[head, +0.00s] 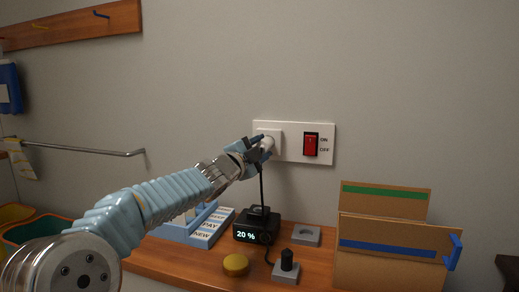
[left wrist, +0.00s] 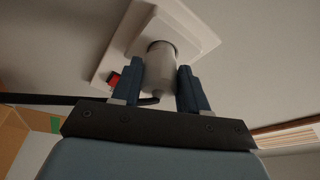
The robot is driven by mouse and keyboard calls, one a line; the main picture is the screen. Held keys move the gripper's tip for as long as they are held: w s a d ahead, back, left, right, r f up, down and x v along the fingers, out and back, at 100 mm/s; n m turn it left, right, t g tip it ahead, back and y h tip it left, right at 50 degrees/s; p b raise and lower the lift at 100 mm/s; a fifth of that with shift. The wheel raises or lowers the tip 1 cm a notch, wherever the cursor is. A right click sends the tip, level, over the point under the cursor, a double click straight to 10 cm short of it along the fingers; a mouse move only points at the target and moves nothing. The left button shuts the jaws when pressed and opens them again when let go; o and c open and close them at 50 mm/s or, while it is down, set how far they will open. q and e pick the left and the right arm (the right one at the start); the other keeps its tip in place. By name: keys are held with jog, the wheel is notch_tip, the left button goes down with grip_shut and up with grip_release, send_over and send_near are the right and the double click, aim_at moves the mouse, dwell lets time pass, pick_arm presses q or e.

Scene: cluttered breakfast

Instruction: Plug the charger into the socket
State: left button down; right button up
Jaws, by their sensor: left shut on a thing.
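The white charger (head: 267,143) is in my left gripper (head: 256,150), at the socket (head: 269,131) on the left part of a white wall plate. In the left wrist view the charger (left wrist: 159,72) is a pale cylinder between the two blue fingers of the gripper (left wrist: 172,88), its front end at the raised square socket (left wrist: 165,25). I cannot tell whether it is fully seated. A black cable (head: 262,185) hangs from the charger toward a black device (head: 256,226) reading "20 %". My right gripper is not in view.
A red switch (head: 311,144) marked ON and OFF is right of the socket. On the wooden shelf (head: 190,262) are a yellow disc (head: 236,264), a grey block with a black knob (head: 286,268), a blue-and-white rack (head: 208,228) and cardboard folders (head: 385,240).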

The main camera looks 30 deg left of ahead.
aim_at(264, 147)
pick_arm(q)
jog(key=shift+w+a, duration=0.1)
jog(key=shift+w, duration=0.3)
jog(key=c, duration=0.5)
grip_release()
jog(key=shift+s+d+b, duration=0.2)
jog(key=shift+s+d, duration=0.05)
jog(key=shift+s, duration=0.75)
jog(key=shift+s+d+b, duration=0.2)
jog(key=shift+s+b, duration=0.05)
jog(key=shift+s, duration=0.7)
jog(key=shift+s+d+b, duration=0.2)
jog(key=shift+s+d, duration=0.05)
jog(key=shift+s, duration=0.75)
